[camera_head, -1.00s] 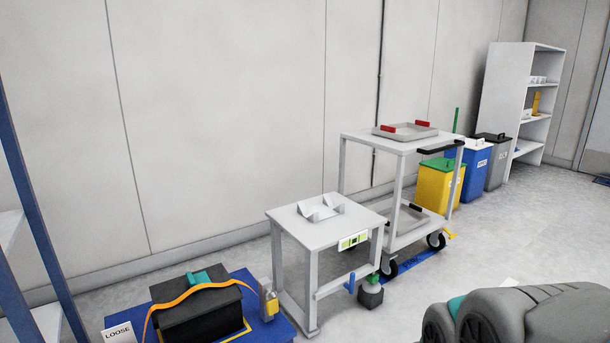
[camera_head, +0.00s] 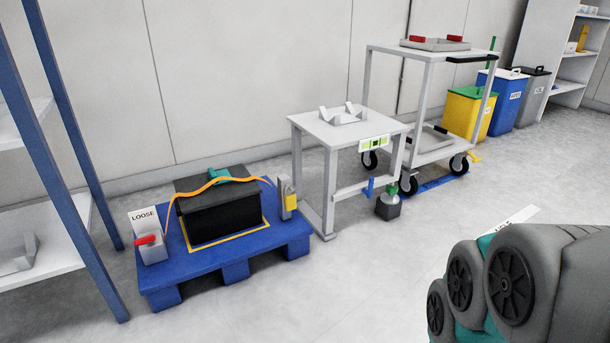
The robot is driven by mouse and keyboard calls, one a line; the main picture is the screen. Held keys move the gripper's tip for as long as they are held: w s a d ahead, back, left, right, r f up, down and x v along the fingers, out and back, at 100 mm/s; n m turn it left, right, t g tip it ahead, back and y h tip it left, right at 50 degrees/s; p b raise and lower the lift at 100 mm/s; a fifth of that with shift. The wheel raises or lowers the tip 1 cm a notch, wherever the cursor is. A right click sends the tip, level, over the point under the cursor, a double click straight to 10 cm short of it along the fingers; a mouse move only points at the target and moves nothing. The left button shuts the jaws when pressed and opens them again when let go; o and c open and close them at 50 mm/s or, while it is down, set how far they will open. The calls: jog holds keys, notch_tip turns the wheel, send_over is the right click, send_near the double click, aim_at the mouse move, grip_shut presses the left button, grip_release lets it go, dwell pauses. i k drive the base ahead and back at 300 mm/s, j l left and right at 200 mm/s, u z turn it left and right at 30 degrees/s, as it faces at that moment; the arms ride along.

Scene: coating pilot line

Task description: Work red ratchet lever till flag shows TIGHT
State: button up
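The red ratchet lever (camera_head: 147,239) sits on a small pale ratchet block (camera_head: 154,253) at the left front corner of the blue pallet (camera_head: 225,262). The white flag (camera_head: 144,218) stands just behind it and reads LOOSE. An orange strap (camera_head: 172,191) runs from the ratchet side over a black case (camera_head: 222,217) to a grey post (camera_head: 287,200) with a yellow part on the right. The strap looks wavy and slack over the teal piece on the case. My gripper's fingertips are not in view.
A white table (camera_head: 322,124) with a blue handle stands right of the pallet. Behind it are a wheeled cart (camera_head: 383,52) and yellow, blue and grey bins. A blue-post shelf (camera_head: 95,265) stands close on the left. The floor before the pallet is clear. Part of my arm fills the lower right.

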aim_at(151, 238)
jog(key=j+u, duration=0.1)
jog(key=j, duration=0.3)
jog(key=i+j+u, duration=0.1)
jog(key=j, duration=0.35)
jog(key=i+j+u, duration=0.1)
jog(key=j, duration=0.3)
jog(key=i+j+u, duration=0.1)
jog(key=j, duration=0.3)
jog(key=i+j+u, duration=0.15)
jog(key=j, duration=0.25)
jog(key=i+j+u, duration=0.1)
jog(key=j, duration=0.25)
jog(key=k+j, duration=0.2)
jog(key=k, duration=0.2)
jog(key=i+l+z, duration=0.1)
jog(key=i, duration=0.2)
